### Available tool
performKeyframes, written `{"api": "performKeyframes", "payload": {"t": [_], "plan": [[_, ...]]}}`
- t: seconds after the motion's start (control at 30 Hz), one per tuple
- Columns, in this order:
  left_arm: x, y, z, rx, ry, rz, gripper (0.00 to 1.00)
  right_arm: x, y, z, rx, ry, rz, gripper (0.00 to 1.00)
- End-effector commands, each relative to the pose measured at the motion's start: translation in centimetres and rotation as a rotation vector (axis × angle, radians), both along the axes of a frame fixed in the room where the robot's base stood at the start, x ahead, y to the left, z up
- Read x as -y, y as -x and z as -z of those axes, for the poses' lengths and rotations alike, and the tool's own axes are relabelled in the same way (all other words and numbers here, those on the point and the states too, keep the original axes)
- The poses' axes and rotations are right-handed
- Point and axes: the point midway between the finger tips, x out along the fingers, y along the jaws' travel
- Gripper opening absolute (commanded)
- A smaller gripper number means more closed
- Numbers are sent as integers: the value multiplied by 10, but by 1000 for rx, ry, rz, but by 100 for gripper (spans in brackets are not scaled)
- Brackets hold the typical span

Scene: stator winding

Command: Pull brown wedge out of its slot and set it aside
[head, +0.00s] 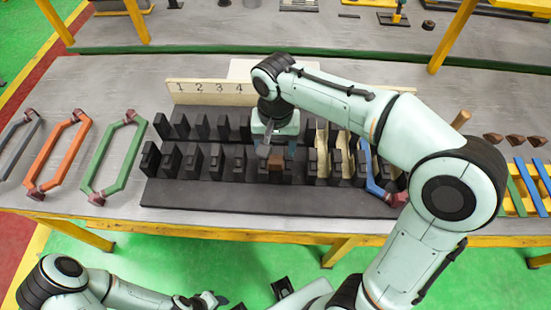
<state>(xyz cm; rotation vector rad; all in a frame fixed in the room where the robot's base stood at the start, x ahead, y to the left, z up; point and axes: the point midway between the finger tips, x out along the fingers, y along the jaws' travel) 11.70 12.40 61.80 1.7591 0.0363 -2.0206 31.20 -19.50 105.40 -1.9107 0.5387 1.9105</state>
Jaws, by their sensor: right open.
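The black slotted stator block (220,193) lies in the middle of the grey table. A small brown wedge (276,163) sits at its front row, near the centre. My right gripper (269,151) points down right above and beside the wedge. It is open, and its fingers partly hide the wedge and slot. I cannot tell whether they touch it. My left gripper (208,300) is low at the bottom left, off the table's front edge, too small to tell open or shut.
Grey, orange (57,155) and green (112,157) coils lie left of the block. A blue coil (372,172) and cream liners (322,150) sit in its right part. A numbered board (205,90) stands behind. Other brown wedges (515,140) and coloured strips (525,187) lie at right.

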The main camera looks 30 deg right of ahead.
Motion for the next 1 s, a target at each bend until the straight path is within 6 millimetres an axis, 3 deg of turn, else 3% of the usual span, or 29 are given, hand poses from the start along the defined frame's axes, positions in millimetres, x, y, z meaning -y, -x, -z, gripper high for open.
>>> {"api": "performKeyframes", "payload": {"t": [0.1,0.33,0.8,0.87,1.0], "plan": [[0,3,6,-3,0,0,43,0,1,26,-5,0,0,66],[0,6,10,-7,0,0,43,0,0,58,-3,1,1,66],[0,6,11,-7,0,0,43,0,0,68,0,0,0,66],[0,6,11,-7,0,0,43,0,0,68,0,0,0,50],[0,6,11,-7,0,0,43,0,0,68,0,0,0,5]]}}
